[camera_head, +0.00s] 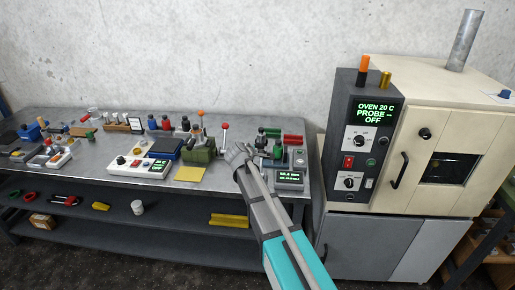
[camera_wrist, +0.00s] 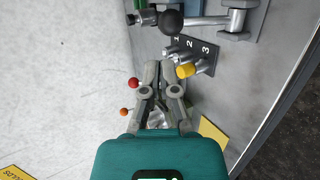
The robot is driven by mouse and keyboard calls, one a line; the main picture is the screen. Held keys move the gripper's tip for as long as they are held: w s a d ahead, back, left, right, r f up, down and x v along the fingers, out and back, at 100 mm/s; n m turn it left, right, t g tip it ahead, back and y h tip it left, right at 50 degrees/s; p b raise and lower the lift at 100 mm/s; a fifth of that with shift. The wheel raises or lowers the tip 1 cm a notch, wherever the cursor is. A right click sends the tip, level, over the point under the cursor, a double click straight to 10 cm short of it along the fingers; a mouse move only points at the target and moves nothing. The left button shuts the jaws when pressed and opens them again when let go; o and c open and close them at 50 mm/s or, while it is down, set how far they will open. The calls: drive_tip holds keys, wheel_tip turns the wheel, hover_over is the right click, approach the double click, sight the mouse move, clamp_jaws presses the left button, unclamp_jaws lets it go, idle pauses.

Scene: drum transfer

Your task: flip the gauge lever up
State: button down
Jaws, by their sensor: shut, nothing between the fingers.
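The gauge station with a green readout (camera_head: 290,177) stands at the right end of the bench. A lever with a black ball knob (camera_wrist: 172,21) lies level at the top of the wrist view, its metal rod running right to a pivot. I take it as the gauge lever, though I cannot be sure. My gripper (camera_wrist: 158,68) is shut and empty, apart from and below that knob in the wrist view. In the head view my gripper (camera_head: 237,153) is at the station's left side, and my arm hides part of the station.
A plate numbered 1, 2, 3 (camera_wrist: 190,45) carries metal pegs, one yellow-tipped, close right of my fingers. A red-knobbed lever (camera_head: 224,127) rises from a green device (camera_head: 201,152) on the left. An oven (camera_head: 435,150) stands right of the bench (camera_head: 218,181).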

drive_tip(key=p+v, duration=0.2)
drive_tip(key=v, duration=0.4)
drive_tip(key=shift+r+p, duration=0.2)
drive_tip(key=shift+p, duration=0.15)
drive_tip(key=shift+d, duration=0.1)
drive_tip(key=s+d+f+m+g, duration=0.6)
drive_tip(key=s+d, duration=0.3)
drive_tip(key=s, duration=0.3)
drive_tip(key=s+d+f+m+g+y, duration=0.1)
drive_tip(key=s+m, duration=0.3)
drive_tip(key=s, duration=0.4)
drive_tip(key=s+d+f+m+g+y, duration=0.2)
drive_tip(key=s+m+g+y, duration=0.1)
drive_tip(key=s, duration=0.5)
drive_tip(key=shift+m+g+y, duration=0.4)
drive_tip(key=shift+m, duration=0.3)
